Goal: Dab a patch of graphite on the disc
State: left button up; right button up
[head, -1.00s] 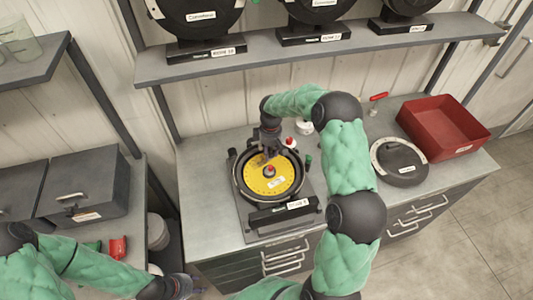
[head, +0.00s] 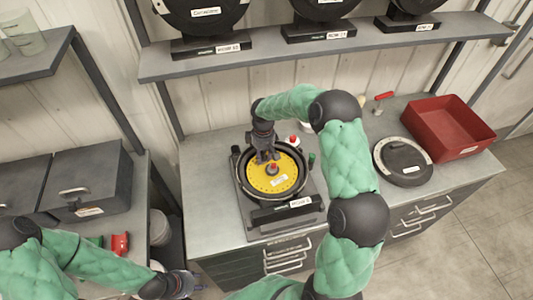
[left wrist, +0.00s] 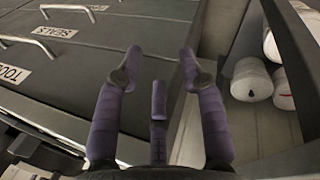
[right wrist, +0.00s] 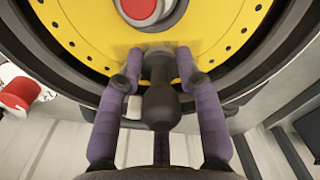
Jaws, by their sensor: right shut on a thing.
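The yellow disc (head: 279,182) with a ring of small holes and a red-topped centre hub lies in the round black housing of the seed meter (head: 286,212). It also fills the top of the right wrist view (right wrist: 220,40). My right gripper (head: 264,158) points down at the disc's back-left part. In the right wrist view its fingers (right wrist: 160,60) are shut on a dark, bulb-shaped tool (right wrist: 160,100). The tool's tip is at the disc; I cannot tell whether it touches. No graphite patch is clearly visible. My left gripper (left wrist: 159,68) is open and empty, away at the lower left.
A dark round lid-like part (head: 402,161) and a red tray (head: 447,127) stand to the right on the bench. A red-capped white bottle (head: 293,141) stands close behind the meter. Grey drawer boxes (head: 88,180) are at the left. A shelf (head: 330,48) runs above.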

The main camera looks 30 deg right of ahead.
aim_at(252, 166)
jog(key=shift+s+a+f, duration=0.1)
jog(key=shift+a, duration=1.15)
jog(key=shift+s+a, duration=0.1)
jog(key=shift+a, duration=1.1)
jog(key=shift+r+p, duration=1.6)
jog(key=shift+r, duration=1.45)
notch_tip(252, 166, up, 3)
jog(key=shift+f+p, duration=0.1)
jog(key=shift+p, duration=0.8)
